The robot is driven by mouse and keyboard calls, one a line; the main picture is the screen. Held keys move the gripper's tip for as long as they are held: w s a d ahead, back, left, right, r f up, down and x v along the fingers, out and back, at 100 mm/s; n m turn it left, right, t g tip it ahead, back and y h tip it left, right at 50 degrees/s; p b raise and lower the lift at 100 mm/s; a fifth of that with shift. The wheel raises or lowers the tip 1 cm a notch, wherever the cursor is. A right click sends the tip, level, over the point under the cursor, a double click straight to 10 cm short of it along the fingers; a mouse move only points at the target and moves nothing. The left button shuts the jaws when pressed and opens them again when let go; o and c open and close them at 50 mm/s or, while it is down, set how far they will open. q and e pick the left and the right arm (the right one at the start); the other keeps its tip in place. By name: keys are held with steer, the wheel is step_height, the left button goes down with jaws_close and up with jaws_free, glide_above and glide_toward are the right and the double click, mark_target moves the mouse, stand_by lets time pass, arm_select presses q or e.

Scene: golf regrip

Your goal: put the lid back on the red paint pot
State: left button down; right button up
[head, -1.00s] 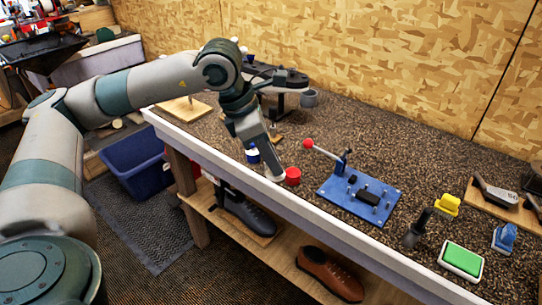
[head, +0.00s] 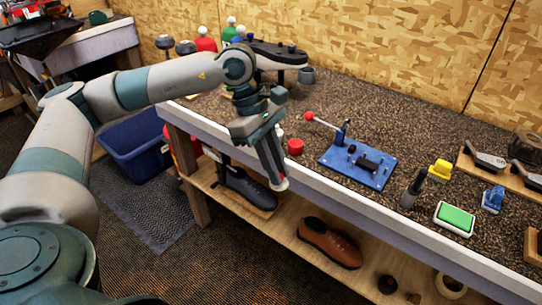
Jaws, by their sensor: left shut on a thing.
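The red paint pot (head: 295,146) stands on the bench top near its front edge, left of the blue plate. My left gripper (head: 278,184) points down in front of the bench edge, nearer to me than the pot and apart from it. It is shut on a small pale, reddish disc, which looks like the lid (head: 281,185); the fingers hide part of it. A bit of red shows behind the gripper, too small to identify. My right gripper is not in view.
A blue plate (head: 335,160) with a red-knobbed clamp lies right of the pot. Beyond are a green pad (head: 455,216) and a yellow block (head: 440,168). Black (head: 248,188) and brown (head: 328,243) shoes stand on the shelf below. A dark stand is at the back.

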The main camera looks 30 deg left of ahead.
arm_select(q)
steer(key=s+d+f+m+g+y, duration=0.3)
steer(key=d+f+m, duration=0.3)
steer(key=m, duration=1.1)
steer(key=shift+s+d+f+m+g+y, duration=0.25)
steer(key=shift+s+f+m+g+y, duration=0.15)
steer(key=shift+g+y, duration=0.3)
steer(key=shift+d, duration=0.15)
